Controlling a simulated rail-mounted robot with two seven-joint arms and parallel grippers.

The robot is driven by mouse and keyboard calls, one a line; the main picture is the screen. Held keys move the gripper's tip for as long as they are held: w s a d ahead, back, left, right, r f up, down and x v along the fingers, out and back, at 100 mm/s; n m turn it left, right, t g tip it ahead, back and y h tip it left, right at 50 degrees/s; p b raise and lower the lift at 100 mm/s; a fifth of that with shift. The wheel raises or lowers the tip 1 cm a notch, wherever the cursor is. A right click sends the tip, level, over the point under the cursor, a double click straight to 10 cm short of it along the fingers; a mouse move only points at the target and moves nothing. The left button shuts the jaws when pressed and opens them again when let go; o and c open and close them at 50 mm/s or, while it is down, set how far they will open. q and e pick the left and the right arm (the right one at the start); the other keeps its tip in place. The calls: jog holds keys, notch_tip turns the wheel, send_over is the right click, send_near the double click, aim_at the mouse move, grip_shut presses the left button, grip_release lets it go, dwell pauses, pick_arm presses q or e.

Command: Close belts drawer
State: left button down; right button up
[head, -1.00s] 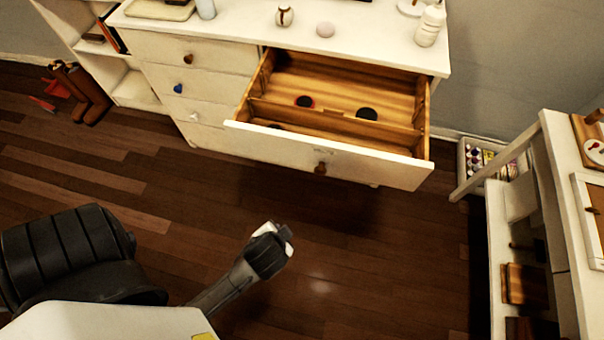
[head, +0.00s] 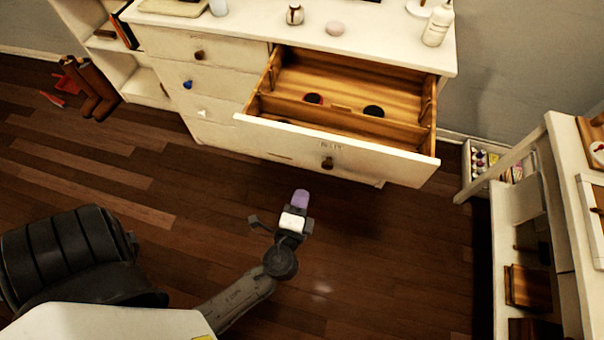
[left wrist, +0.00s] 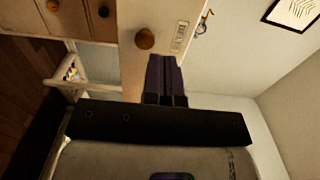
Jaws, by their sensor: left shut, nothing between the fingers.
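The belts drawer (head: 340,150) is pulled out from the upper right of the white dresser. Its front has a brown round knob (head: 327,162) and a small label above it. Inside, wooden dividers show with two dark rolled items (head: 373,111). My left gripper (head: 300,200) is in front of and below the drawer front, apart from it in the head view. In the left wrist view its dark fingers (left wrist: 166,80) are together and empty, with the knob (left wrist: 145,39) and label just beyond them. My right gripper is not in view.
The white dresser (head: 215,85) has other drawers on the left, all shut. Small items stand on its top, including a white bottle (head: 437,25). A white desk with a slanted leg (head: 505,165) stands at the right. The wooden floor (head: 400,260) before the drawer is clear.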

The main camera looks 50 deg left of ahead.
aim_at(315, 151)
pick_arm(q)
jog(key=p+x, duration=0.1)
jog(key=x, duration=0.9)
jog(key=shift+w+a, duration=0.1)
jog(key=shift+a, duration=0.05)
jog(key=shift+x, duration=0.95)
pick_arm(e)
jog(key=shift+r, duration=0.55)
